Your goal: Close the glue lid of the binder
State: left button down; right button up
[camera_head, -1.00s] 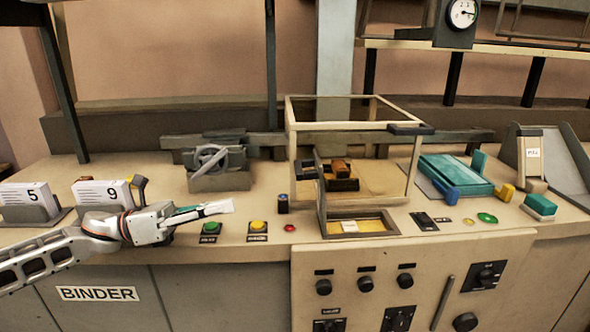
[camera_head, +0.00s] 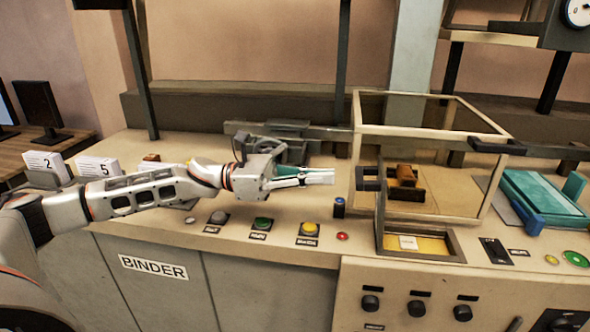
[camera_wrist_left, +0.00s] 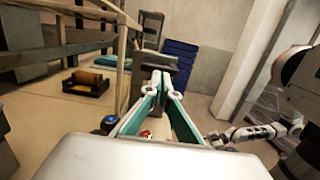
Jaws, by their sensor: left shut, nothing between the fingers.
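On the binder (camera_head: 150,268), a framed lid-like panel stands upright with a dark handle (camera_head: 369,180) at its top left. Below it is an open yellow-floored recess (camera_head: 431,246) with a small white label, which looks like the glue well. My left gripper (camera_head: 333,176) is shut and empty, pointing right, just left of the handle with a small gap. In the left wrist view its fingers (camera_wrist_left: 160,80) meet at the tips, near a dark upright part. An arm that seems to be my right one shows there; its gripper (camera_wrist_left: 215,138) is too small to read.
A beige-framed case (camera_head: 430,132) rises behind the recess, with a brown block (camera_head: 404,184) inside. A blue-topped knob (camera_head: 339,207), a red button (camera_head: 342,236) and several coloured buttons line the front. A teal tray (camera_head: 545,200) lies at the right.

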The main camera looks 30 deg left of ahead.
pick_arm(q)
jog(key=p+x, duration=0.1)
jog(key=x, duration=0.2)
jog(key=shift+w+d, duration=0.15)
jog(key=shift+d, duration=0.1)
pick_arm(e)
jog(key=shift+w+r, duration=0.25)
jog(key=shift+r, duration=0.7)
jog(key=shift+s+f, duration=0.15)
jog(key=shift+f, duration=0.1)
